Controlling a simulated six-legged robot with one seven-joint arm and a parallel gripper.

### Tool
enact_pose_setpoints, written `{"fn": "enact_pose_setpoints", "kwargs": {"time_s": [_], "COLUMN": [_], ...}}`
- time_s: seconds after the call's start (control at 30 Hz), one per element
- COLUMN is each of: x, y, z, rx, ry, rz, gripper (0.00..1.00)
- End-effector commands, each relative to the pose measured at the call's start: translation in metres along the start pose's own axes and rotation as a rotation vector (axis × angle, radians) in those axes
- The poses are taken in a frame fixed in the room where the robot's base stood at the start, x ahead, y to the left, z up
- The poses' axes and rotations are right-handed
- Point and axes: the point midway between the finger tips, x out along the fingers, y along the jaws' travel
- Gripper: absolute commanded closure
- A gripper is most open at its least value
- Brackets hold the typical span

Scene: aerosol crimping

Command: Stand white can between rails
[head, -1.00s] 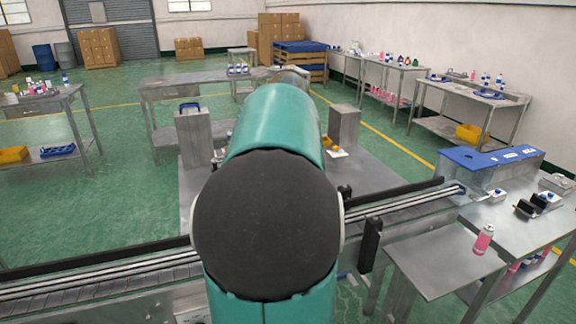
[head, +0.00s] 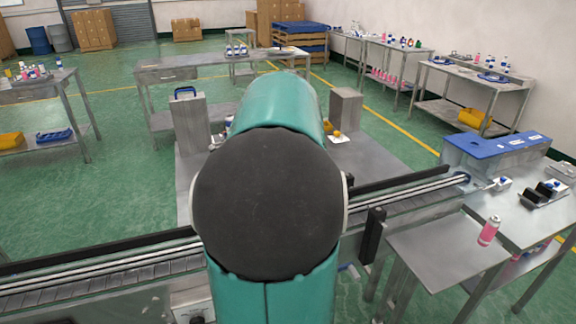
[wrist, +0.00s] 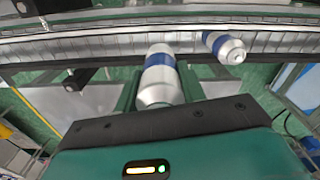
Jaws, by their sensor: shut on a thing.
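In the wrist view, a white can (wrist: 160,72) with a blue band sits between the two teal fingers of my gripper (wrist: 159,80), which is shut on it. The can's far end overlaps the conveyor (wrist: 100,46) in the picture; I cannot tell its height above it. A dark near rail (wrist: 40,67) and a far rail (wrist: 240,18) border the conveyor. A second white can (wrist: 224,47) with a blue band is at the conveyor to the right, tilted in the picture. In the head view my arm hides the gripper and held can.
In the head view, the conveyor (head: 95,270) crosses left to right, with a dark rail (head: 400,187) along it. A blue-topped box (head: 495,152) stands at the conveyor's right end. A dark post (head: 374,235) stands at the near side.

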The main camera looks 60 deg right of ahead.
Motion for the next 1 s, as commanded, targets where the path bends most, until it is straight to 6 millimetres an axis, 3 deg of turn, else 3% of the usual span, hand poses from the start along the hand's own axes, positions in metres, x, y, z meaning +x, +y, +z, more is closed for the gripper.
{"fn": "enact_pose_setpoints", "kwargs": {"time_s": [1.0], "x": [0.074], "y": [0.001], "z": [-0.003], "rx": [-0.001], "ry": [-0.001], "rz": [-0.001], "gripper": [0.82]}}
